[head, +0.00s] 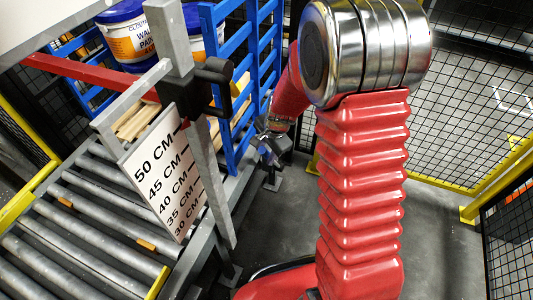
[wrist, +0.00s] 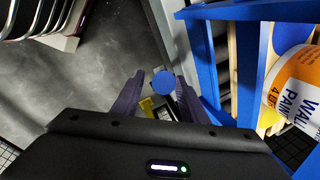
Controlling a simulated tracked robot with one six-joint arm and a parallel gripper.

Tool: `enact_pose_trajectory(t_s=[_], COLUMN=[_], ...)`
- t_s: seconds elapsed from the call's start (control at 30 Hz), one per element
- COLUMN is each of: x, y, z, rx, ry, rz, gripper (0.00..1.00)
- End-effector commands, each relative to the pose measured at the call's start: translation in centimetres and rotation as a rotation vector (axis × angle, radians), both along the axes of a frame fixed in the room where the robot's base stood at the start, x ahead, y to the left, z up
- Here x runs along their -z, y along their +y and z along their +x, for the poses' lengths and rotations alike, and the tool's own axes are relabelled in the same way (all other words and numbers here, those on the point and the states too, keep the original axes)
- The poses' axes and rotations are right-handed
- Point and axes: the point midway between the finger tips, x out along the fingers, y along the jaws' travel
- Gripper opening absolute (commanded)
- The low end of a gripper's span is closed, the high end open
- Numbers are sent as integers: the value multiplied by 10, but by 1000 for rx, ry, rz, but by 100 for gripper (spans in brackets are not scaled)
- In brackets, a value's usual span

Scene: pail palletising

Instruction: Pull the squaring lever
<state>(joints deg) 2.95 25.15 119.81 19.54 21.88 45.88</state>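A round blue knob (wrist: 164,83), which looks like the end of the squaring lever, shows between my fingertips in the wrist view. My gripper (wrist: 160,78) is open, with one dark finger on each side of the knob. A small gap shows on the left side; I cannot tell whether the right finger touches it. The lever's shaft is hidden behind the knob. In the head view my gripper (head: 270,148) is beside the blue slatted frame (head: 234,75), and the knob cannot be made out there.
White-and-blue paint pails (head: 126,38) stand behind the blue frame, above wooden slats. A roller conveyor (head: 90,220) and a height-scale board (head: 166,180) are at left. Black mesh fencing (head: 460,110) with yellow posts stands at right. Grey floor (head: 270,230) is clear in the middle.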

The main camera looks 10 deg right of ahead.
Motion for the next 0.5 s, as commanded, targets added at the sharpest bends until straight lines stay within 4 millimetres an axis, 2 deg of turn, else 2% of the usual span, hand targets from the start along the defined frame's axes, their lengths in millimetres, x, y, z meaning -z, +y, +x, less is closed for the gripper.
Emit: enact_pose_trajectory(t_s=[0.2, 0.5], x=[14, 15], y=[2, 2], z=[4, 4], rx=[1, 0], ry=[0, -1], rz=[0, 0], gripper=[39, 39])
